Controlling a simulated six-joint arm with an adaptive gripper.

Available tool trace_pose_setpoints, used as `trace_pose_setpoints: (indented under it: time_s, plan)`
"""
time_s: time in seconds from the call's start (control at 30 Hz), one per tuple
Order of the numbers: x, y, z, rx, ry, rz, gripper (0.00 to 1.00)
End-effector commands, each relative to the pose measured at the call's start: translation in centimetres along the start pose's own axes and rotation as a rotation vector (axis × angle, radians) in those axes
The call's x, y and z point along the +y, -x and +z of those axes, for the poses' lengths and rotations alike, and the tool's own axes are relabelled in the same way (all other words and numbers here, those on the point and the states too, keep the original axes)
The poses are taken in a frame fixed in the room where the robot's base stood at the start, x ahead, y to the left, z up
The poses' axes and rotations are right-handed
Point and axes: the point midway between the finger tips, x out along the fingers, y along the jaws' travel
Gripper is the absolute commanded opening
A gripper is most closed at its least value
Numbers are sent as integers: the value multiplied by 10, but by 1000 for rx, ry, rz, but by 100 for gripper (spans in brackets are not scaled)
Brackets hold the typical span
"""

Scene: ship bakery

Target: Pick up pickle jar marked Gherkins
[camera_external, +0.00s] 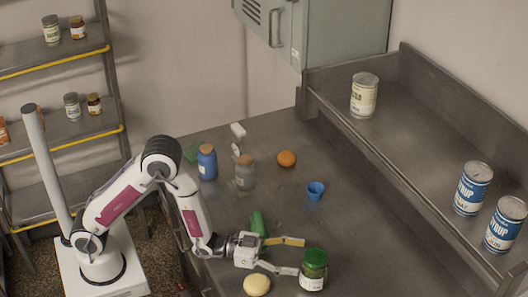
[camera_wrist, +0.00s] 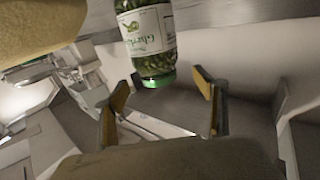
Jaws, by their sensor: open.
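The pickle jar (camera_external: 313,270) stands upright near the front of the metal counter, with a green lid and dark green contents. In the wrist view the jar (camera_wrist: 148,35) shows a white label reading roughly "Gherkins"; its lid end points down in that picture and its other end is cut off by the top edge. My gripper (camera_external: 299,256) is open and empty, reaching low over the counter from the left with its fingertips close to the jar's left side. In the wrist view my gripper (camera_wrist: 161,84) has one finger on each side, with the jar ahead of the fingertips. Contact is not visible.
A green cylindrical item (camera_external: 258,223) and a pale yellow round item (camera_external: 257,285) lie close to my gripper. A blue cup (camera_external: 315,190), an orange (camera_external: 286,158), a blue jar (camera_external: 207,162) and a grey jar (camera_external: 245,174) are farther back. The raised shelf (camera_external: 420,130) holds cans.

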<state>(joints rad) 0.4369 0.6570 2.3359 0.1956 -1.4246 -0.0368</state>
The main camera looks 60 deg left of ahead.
Motion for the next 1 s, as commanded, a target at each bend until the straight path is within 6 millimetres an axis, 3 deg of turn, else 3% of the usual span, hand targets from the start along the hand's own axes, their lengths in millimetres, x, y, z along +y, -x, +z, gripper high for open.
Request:
trace_pose_setpoints:
  time_s: [0.2, 0.67, 1.0]
  plan:
    - [0, -13, 0, 1, 0, 0, 71]
    - [1, -16, 0, 1, 0, 0, 71]
    - [5, -43, 2, 1, -1, 1, 71]
